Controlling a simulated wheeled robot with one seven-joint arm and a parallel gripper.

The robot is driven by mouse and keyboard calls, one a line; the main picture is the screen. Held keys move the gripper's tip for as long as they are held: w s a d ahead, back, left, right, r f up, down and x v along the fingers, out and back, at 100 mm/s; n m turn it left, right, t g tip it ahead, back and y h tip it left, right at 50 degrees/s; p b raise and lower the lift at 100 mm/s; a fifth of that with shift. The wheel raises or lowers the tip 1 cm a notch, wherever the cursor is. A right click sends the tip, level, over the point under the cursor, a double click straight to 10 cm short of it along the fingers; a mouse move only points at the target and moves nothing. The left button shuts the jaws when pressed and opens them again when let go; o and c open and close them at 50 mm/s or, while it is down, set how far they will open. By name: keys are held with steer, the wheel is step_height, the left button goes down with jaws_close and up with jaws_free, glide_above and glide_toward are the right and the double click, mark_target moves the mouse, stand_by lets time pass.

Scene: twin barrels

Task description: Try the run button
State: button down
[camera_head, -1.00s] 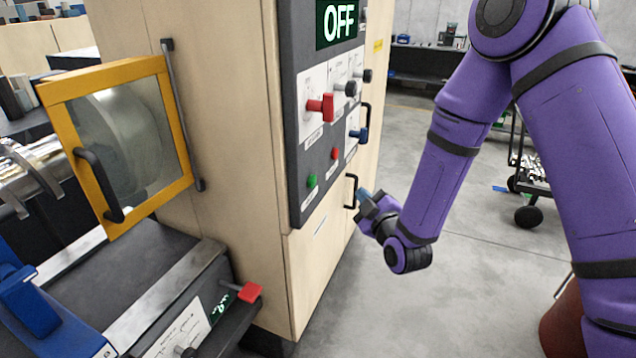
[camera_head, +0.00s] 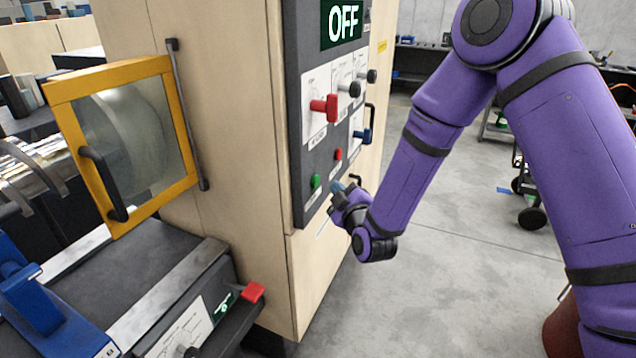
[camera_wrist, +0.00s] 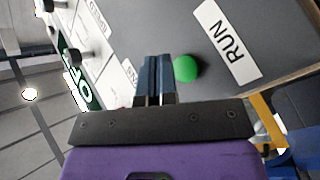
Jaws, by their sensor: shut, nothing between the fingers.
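The green run button (camera_head: 316,181) sits low on the dark control panel (camera_head: 302,205), left of a red button (camera_head: 338,154). In the wrist view the green button (camera_wrist: 187,68) is beside a white RUN label (camera_wrist: 229,44). My gripper (camera_head: 338,187) is shut and empty, just right of the green button in the head view. In the wrist view its blue fingertips (camera_wrist: 156,62) are just left of the button; whether they touch the panel I cannot tell. The display (camera_head: 341,22) at the top reads OFF.
A red-handled switch (camera_head: 325,107), dark knobs and a blue-handled switch (camera_head: 362,134) stick out above the buttons. A yellow-framed guard door (camera_head: 122,140) stands at left. A red lever (camera_head: 253,291) is at lower left. Open floor (camera_head: 450,230) lies to the right.

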steer(key=shift+w+a, duration=0.25)
steer(key=shift+a, duration=0.45)
steer(key=shift+a, duration=0.1)
stand_by(1.5)
steer(key=shift+w+a, duration=0.1)
steer(key=shift+a, duration=0.25)
steer(key=shift+w+a, duration=0.2)
steer(key=shift+a, duration=0.25)
stand_by(0.8)
steer(key=shift+d, duration=0.1)
stand_by(0.3)
steer(key=shift+s+d, duration=0.35)
steer(key=shift+d, duration=0.4)
steer(key=shift+d, duration=0.1)
steer(key=shift+s+d, duration=0.3)
steer(key=shift+d, duration=0.45)
steer(key=shift+s+d, duration=0.25)
steer(key=shift+d, duration=0.5)
steer(key=shift+s+d, duration=0.3)
steer(key=shift+d, duration=0.45)
